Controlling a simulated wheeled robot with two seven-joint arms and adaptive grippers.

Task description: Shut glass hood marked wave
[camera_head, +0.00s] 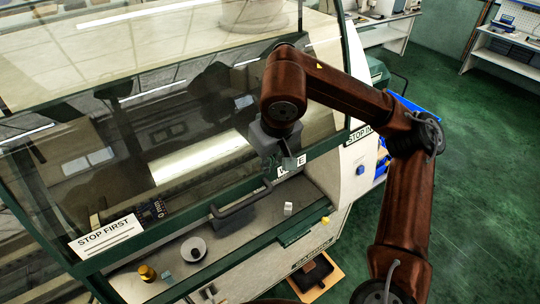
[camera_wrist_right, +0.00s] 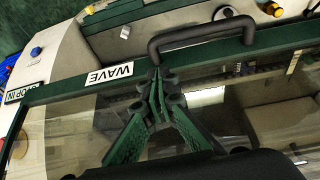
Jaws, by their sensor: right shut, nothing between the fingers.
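The glass hood (camera_head: 150,125) is a wide tinted pane in a dark green frame, sloping over the machine. A white label reading WAVE sits on its lower rail, plain in the wrist view (camera_wrist_right: 109,74) and partly covered by my gripper in the head view (camera_head: 284,170). A dark bar handle (camera_head: 240,202) stands out from that rail; it also shows in the wrist view (camera_wrist_right: 200,34). My right gripper (camera_head: 270,172) is shut and empty, its fingertips (camera_wrist_right: 160,76) at the handle's label-side end. I cannot tell whether they touch. I cannot tell whether a gap remains under the rail.
A STOP FIRST sign (camera_head: 105,236) is at the rail's left end. A blue button (camera_head: 360,170) is on the right end panel. Green floor (camera_head: 480,200) is clear at right.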

